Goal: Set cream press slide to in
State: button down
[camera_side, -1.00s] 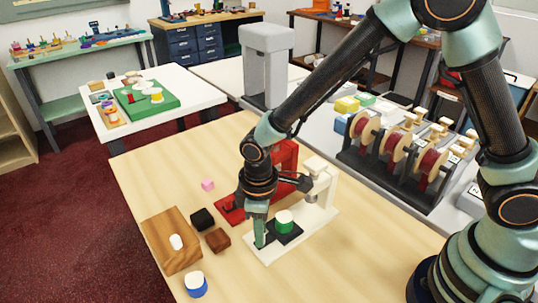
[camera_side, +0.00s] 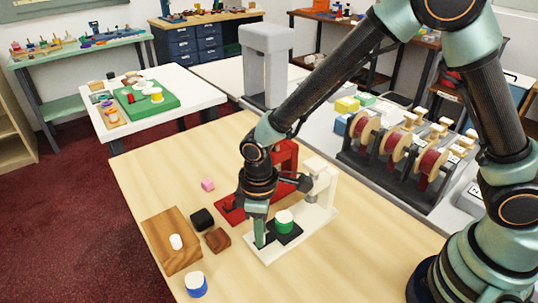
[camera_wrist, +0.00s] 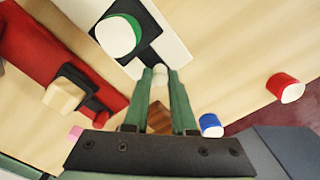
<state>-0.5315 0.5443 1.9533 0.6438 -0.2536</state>
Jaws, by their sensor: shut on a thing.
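The cream press (camera_side: 318,228) stands on the wooden table, with its upright and head at the back right of its base. Its black slide (camera_side: 293,238) sits toward the front end of the base, out from under the head. A green cylinder with a white top (camera_side: 284,226) stands on the slide; it also shows in the wrist view (camera_wrist: 117,36). My gripper (camera_side: 260,236) is low at the slide's front end.
A red press (camera_side: 288,160) stands just behind the cream one. A blue cylinder (camera_side: 196,287) stands at the front.

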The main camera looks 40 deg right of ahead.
aim_at(276, 231)
jog(key=shift+d, duration=0.1)
jog(key=d, duration=0.4)
jog(key=c, duration=0.7)
grip_release()
jog(key=shift+r, duration=0.1)
notch_tip(276, 231, up, 12)
